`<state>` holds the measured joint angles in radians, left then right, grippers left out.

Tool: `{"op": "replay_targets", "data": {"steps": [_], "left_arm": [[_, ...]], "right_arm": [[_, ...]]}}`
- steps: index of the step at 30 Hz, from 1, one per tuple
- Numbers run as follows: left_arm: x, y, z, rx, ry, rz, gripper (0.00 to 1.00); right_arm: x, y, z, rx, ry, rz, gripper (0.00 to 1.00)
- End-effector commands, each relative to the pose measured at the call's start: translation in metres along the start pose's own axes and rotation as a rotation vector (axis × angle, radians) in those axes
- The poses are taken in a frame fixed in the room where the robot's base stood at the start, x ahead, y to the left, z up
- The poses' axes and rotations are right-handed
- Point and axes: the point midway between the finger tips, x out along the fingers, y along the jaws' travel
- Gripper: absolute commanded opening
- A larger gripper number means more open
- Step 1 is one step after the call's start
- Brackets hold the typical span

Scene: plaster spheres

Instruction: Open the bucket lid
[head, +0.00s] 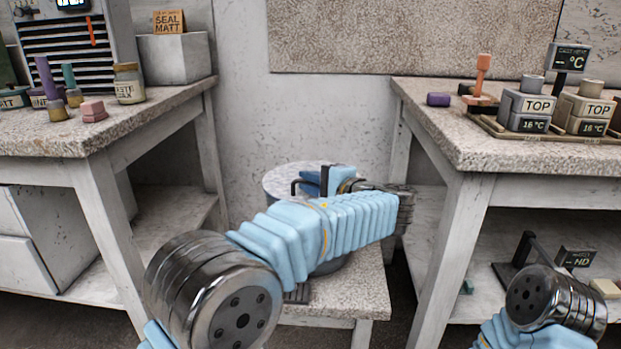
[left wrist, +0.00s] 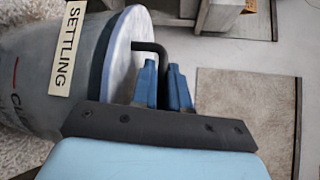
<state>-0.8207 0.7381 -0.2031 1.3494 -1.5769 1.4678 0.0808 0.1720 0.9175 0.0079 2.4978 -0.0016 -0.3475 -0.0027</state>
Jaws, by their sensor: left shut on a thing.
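The grey bucket (head: 330,266) stands on a low table between two benches, mostly hidden behind my left arm. In the left wrist view the bucket (left wrist: 60,80) carries a "SETTLING" label. Its pale round lid (head: 282,176) lies on top, and it also shows in the left wrist view (left wrist: 122,62). I see no gap between lid and bucket. A dark bent handle (left wrist: 150,47) stands up from the lid. My left gripper (head: 312,181) is shut on the handle with its blue fingers (left wrist: 166,72). My right gripper is out of view; only part of that arm shows.
The low table (head: 352,292) has bare room at its front right. The left bench (head: 150,120) holds jars and a grey box (head: 175,58). The right bench (head: 440,125) holds a tray of "TOP" blocks (head: 528,108). Both benches flank the bucket closely.

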Motion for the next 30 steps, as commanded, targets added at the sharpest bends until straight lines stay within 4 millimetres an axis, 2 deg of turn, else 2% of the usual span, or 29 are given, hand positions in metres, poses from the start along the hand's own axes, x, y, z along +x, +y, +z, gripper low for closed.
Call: {"op": "replay_targets", "data": {"steps": [1, 7, 15, 21, 30], "left_arm": [[-0.002, -0.016, 0.002, 0.013, 0.000, 0.012, 0.00], [-0.001, -0.045, 0.002, 0.091, 0.003, 0.091, 0.00], [0.005, -0.077, -0.004, 0.209, 0.007, 0.210, 0.00], [0.012, -0.092, -0.010, 0.285, 0.009, 0.288, 0.00], [0.021, -0.110, -0.019, 0.311, 0.011, 0.312, 0.00]], "right_arm": [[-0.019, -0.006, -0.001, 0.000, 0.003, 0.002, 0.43], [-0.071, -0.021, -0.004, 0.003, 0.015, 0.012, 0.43], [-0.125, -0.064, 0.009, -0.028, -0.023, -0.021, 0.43], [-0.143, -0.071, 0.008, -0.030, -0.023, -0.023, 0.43], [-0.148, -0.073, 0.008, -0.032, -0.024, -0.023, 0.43]]}}
